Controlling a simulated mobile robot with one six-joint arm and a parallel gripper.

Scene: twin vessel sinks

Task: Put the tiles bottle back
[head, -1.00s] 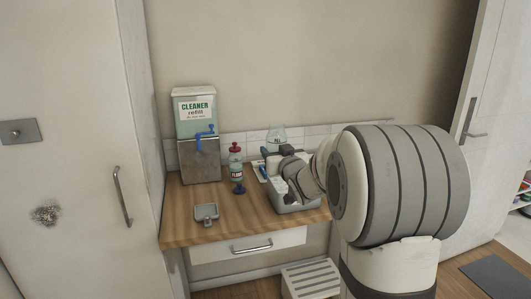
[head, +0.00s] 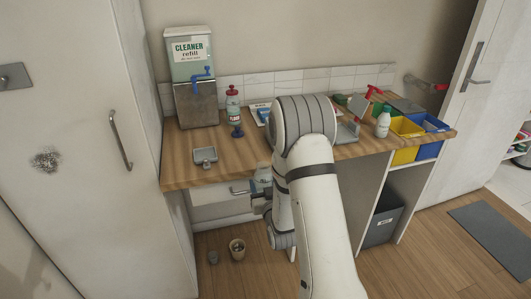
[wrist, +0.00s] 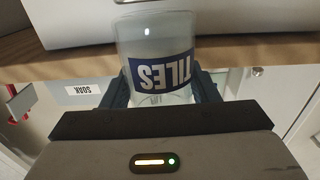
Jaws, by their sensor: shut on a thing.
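The tiles bottle (wrist: 155,72) is clear, with a dark blue label reading TILES that appears upside down in the wrist view. My gripper (wrist: 161,90) is shut on it, one dark finger on each side. In the head view the bottle (head: 263,177) shows in front of the counter's front edge, by the drawer front, with my gripper (head: 261,198) around its lower part. My arm hides part of the counter behind it. A grey caddy (head: 347,132) shows partly on the counter, just right of my arm.
The wooden counter (head: 235,160) holds a cleaner refill dispenser (head: 193,75), a red-capped bottle (head: 233,105), a small grey tray (head: 205,156) and a white bottle (head: 383,123). Yellow (head: 405,137) and blue (head: 428,131) bins stand at right. A small pot (head: 237,248) sits on the floor.

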